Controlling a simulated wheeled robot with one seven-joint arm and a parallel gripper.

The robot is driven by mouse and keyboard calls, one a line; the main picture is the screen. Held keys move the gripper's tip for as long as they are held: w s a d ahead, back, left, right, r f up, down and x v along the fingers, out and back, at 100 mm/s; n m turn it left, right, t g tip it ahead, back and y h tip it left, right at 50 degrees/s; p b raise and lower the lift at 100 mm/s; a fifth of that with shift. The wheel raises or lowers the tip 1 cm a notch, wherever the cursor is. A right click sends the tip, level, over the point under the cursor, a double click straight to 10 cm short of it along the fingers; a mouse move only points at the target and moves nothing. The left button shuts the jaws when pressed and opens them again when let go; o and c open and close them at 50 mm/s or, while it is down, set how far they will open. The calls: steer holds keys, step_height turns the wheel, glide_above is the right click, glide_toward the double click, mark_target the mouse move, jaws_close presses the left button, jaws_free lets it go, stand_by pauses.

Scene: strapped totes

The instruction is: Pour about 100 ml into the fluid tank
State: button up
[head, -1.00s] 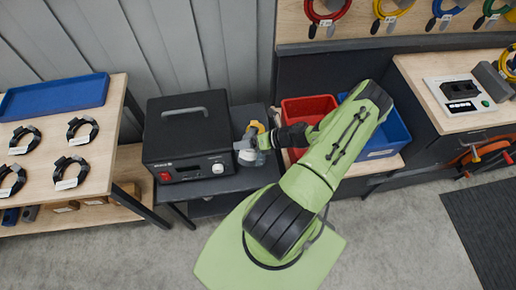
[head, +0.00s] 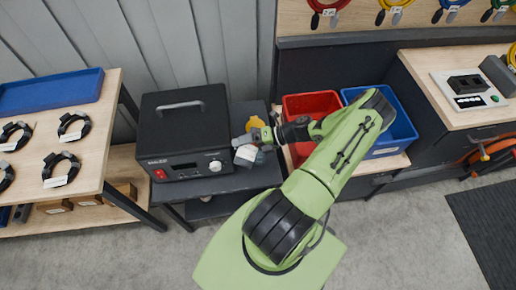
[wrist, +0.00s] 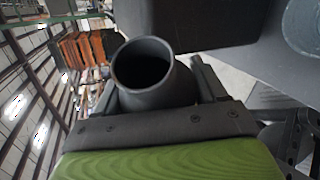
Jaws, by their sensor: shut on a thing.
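The container looks tilted in the head view. In the wrist view a dark grey round open mouth (wrist: 143,66) shows between the fingers; its inside is dark and I cannot see any fluid. A yellow piece (head: 256,123) is just behind the gripper; what it belongs to is unclear. The black unit (head: 184,126) has a top handle, a display, a red switch and a knob. I cannot tell which thing is the fluid tank.
The unit stands on a dark side table (head: 222,184). A red bin (head: 310,101) and a blue bin (head: 402,131) stand to the right, partly behind my arm. A wooden table (head: 85,105) with black strap rings and a blue tray (head: 50,91) is at the left.

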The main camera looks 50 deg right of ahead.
steer(key=shift+w+d+f+m+y+b, duration=0.15)
steer(key=shift+d+f+m+y+b, duration=0.25)
steer(key=shift+m+y+b, duration=0.2)
stand_by(0.5)
steer(key=shift+a, duration=0.25)
steer(key=shift+a, duration=0.8)
steer(key=shift+s+a+f+m+y, duration=0.1)
steer(key=shift+s+a+m+y, duration=0.2)
steer(key=shift+a+m+y, duration=0.15)
steer(key=shift+a+f+m+b, duration=0.1)
steer(key=shift+f+m+b, duration=0.1)
steer(key=shift+m+b, duration=0.2)
stand_by(0.8)
